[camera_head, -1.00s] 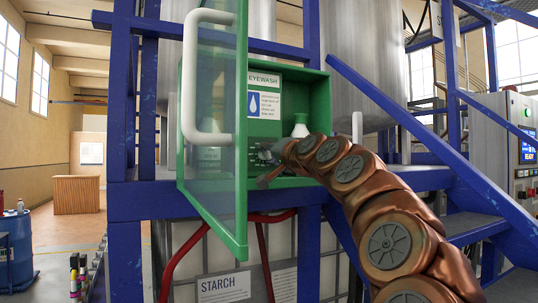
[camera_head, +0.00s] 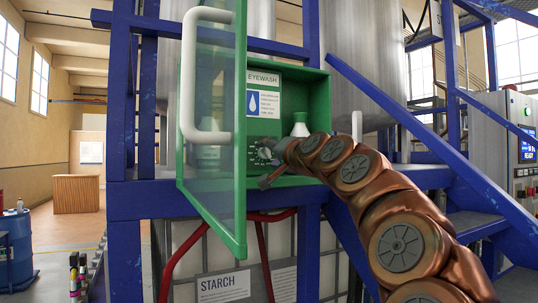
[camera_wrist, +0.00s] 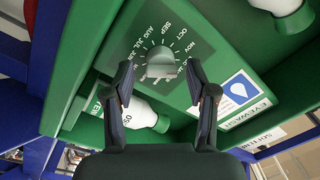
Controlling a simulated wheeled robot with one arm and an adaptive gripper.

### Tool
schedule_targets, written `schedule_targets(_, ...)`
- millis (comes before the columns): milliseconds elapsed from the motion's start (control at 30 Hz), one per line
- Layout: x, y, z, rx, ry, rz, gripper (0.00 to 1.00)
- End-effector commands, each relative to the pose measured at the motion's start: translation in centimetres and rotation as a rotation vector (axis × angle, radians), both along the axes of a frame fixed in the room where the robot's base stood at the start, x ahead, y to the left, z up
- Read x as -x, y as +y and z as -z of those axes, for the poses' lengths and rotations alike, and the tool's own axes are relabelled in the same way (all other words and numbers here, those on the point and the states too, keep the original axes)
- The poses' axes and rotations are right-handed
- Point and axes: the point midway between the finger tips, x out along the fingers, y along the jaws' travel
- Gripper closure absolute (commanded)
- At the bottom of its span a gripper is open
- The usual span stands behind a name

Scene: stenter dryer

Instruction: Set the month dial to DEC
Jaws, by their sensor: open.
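The month dial (camera_wrist: 161,62) is a round grey knob on the green panel in the wrist view. Small white month labels ring it; OCT, SEP, AUG and JUL are legible, and DEC is not. I cannot tell which month it points to. In the head view the dial (camera_head: 265,149) shows small, partly hidden by my gripper. My gripper (camera_wrist: 160,68) is open, with one finger on each side of the knob in the picture; no contact is visible. In the head view my gripper (camera_head: 270,168) is in front of the cabinet's lower part.
The green eyewash cabinet (camera_head: 320,100) has its glass door (camera_head: 215,110) open at the left, with a white handle (camera_head: 188,75). A white bottle (camera_head: 300,127) stands inside right of the dial. Another bottle (camera_wrist: 138,112) is close to the left finger in the wrist view. Blue frame bars surround the cabinet.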

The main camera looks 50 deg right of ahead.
Motion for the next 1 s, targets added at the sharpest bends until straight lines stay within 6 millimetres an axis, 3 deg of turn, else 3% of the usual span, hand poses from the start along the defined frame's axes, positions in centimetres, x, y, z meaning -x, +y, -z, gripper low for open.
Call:
schedule_targets(700,8.9,2.8,0.4,-0.001,-0.002,0.001,0.43)
schedule_targets(1000,10.4,3.3,0.5,0.0,-0.001,0.002,0.43)
